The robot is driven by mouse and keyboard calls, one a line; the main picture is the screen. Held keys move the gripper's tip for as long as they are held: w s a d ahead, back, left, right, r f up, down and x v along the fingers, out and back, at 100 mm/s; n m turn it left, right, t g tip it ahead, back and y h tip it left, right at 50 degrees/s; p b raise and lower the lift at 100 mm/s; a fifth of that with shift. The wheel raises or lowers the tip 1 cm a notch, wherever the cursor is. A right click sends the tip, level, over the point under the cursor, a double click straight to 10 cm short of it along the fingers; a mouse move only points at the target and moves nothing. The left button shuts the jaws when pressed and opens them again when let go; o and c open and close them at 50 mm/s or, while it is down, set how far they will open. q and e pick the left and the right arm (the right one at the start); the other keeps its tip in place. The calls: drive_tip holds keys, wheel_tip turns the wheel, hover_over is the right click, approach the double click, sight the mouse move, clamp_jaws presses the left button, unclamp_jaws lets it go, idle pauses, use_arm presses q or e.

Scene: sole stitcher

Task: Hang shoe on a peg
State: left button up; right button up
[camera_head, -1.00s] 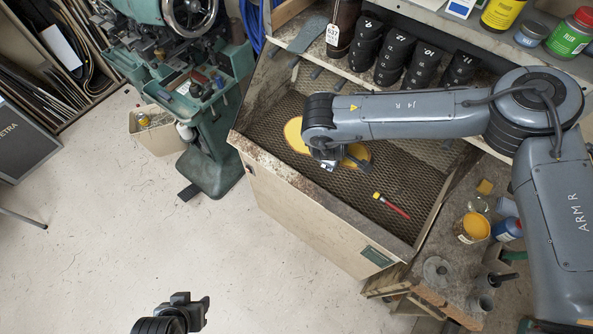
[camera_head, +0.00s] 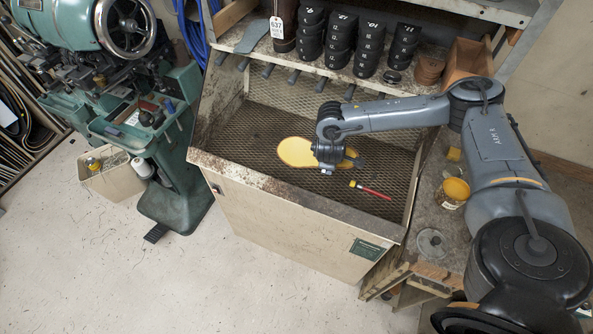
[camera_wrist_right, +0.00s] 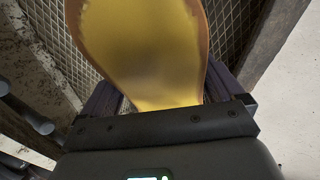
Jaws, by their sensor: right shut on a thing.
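The shoe (camera_head: 296,152) shows as a yellow, sole-shaped piece over the mesh floor of the bench bay. In the right wrist view the shoe (camera_wrist_right: 145,45) has a brown rim and runs from the jaws out past the top edge. My right gripper (camera_head: 335,163) is shut on one end of it; the jaws partly hide that end. I cannot tell its exact height above the mesh. Several dark pegs (camera_head: 321,84) stick out in a row below the shelf behind; blurred pegs (camera_wrist_right: 38,122) show at left in the right wrist view. My left gripper is out of view.
A red-handled tool (camera_head: 372,190) lies on the mesh near the bay's front wall (camera_head: 300,208). Stacked black discs (camera_head: 355,45) and a tagged brown item (camera_head: 284,22) stand on the shelf. A yellow pot (camera_head: 455,191) is at right. A green machine (camera_head: 110,50) stands at left.

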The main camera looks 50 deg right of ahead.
drive_tip(key=shift+f, duration=0.55)
drive_tip(key=shift+w+a+f, duration=0.35)
drive_tip(key=shift+w+f, duration=1.4)
drive_tip(key=shift+w, duration=0.05)
drive_tip(key=shift+w+a+f, duration=0.4)
drive_tip(key=shift+w+f, duration=1.35)
drive_tip(key=shift+w, duration=0.05)
drive_tip(key=shift+w+a+f, duration=0.35)
drive_tip(key=shift+w+f, duration=1.4)
drive_tip(key=shift+w, duration=0.05)
drive_tip(key=shift+d+f, duration=0.1)
drive_tip(key=shift+f, duration=0.05)
drive_tip(key=shift+f+b, duration=0.1)
drive_tip(key=shift+b, duration=0.2)
drive_tip(key=o, duration=0.9)
drive_tip(key=shift+c, duration=0.2)
